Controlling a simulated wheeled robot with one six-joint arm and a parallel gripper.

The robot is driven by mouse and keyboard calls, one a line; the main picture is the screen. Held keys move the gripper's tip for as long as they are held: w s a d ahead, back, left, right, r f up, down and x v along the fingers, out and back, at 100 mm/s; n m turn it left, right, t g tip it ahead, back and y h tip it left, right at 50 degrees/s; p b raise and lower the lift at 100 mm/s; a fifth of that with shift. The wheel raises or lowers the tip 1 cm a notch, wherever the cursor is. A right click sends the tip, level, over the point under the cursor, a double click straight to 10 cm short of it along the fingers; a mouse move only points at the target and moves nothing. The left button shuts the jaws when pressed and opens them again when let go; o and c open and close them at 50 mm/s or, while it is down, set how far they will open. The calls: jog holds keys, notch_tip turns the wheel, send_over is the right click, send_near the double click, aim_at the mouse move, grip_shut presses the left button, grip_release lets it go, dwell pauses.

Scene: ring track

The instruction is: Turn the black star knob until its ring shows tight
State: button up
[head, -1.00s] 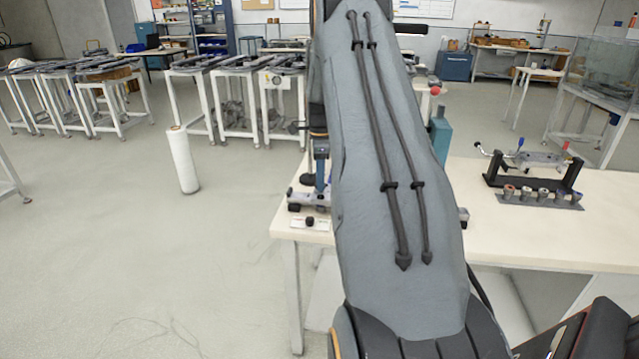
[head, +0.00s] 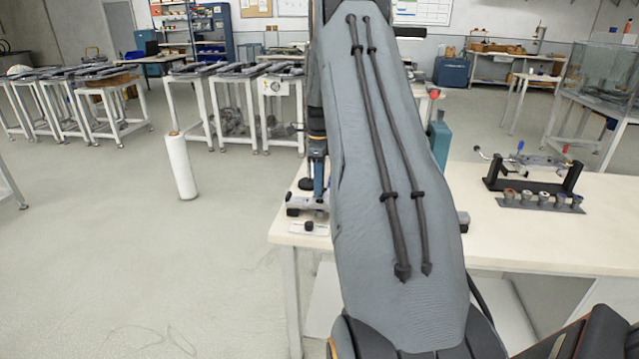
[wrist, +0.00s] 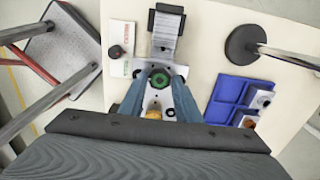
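The black star knob (wrist: 159,83) shows a bright green ring in the wrist view. It sits on a light metal fixture (wrist: 161,57) on the bench. The blue fingers of my gripper (wrist: 160,76) point down on both sides of the knob, very close to it. I cannot tell whether they touch it. In the head view my arm hides the knob, and only part of the fixture (head: 303,203) shows at the bench's left end.
A second black knob (wrist: 116,52) stands on a small card with red and green marks. A blue tray (wrist: 237,100) and a round black base (wrist: 244,44) are to the right. A black rack (head: 535,183) stands farther right on the bench. The left floor holds a white roll (head: 180,166).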

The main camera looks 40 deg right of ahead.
jog(key=o, duration=0.3)
jog(key=shift+o, duration=0.2)
jog(key=shift+r, duration=0.15)
notch_tip(320, 180, up, 8)
jog(key=b, duration=0.2)
jog(key=shift+f, duration=0.2)
